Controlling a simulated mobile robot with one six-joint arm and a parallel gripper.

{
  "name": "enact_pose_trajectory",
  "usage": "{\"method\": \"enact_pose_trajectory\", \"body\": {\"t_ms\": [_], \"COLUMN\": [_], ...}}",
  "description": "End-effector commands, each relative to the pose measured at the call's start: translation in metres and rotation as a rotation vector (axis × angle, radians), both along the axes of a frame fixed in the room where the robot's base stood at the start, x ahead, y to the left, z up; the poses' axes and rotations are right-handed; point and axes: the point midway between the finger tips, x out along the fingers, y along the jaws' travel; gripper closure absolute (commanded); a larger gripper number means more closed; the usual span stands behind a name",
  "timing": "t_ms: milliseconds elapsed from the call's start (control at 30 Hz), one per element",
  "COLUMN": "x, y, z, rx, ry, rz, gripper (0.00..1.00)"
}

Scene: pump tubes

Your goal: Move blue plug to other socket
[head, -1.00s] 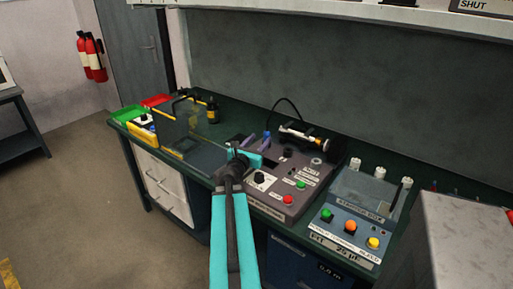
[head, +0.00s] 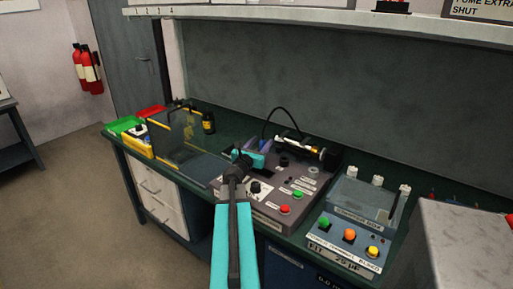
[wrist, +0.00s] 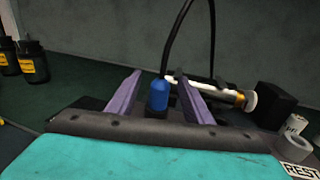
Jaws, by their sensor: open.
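The blue plug (wrist: 158,96) stands upright in the wrist view, with a black cable rising from its top. My gripper (wrist: 158,82) is open, with one purple finger on each side of the plug and a gap to it on both sides. In the head view my gripper (head: 257,147) is over the back left of the grey control box (head: 268,210), and my arm covers part of the box. The plug is hard to make out there. A dark round socket-like fitting (head: 284,162) shows on the box to the right of my gripper.
A white and brass tube (head: 300,145) lies behind the fingers. A clear screen (head: 178,135) and black bottles (wrist: 33,62) stand to the left. A blue-grey box with coloured buttons (head: 347,233) is to the right. A shelf (head: 300,18) runs overhead.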

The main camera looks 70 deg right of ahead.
Motion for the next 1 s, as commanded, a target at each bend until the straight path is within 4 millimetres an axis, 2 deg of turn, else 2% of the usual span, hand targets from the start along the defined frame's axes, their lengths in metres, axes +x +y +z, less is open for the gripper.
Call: {"method": "enact_pose_trajectory", "body": {"t_ms": [533, 1000], "x": [0.0, 0.0], "y": [-0.049, -0.057], "z": [0.0, 0.0], "rx": [0.0, 0.0], "ry": [0.0, 0.0], "rz": [0.0, 0.002], "gripper": [0.54, 0.54]}}
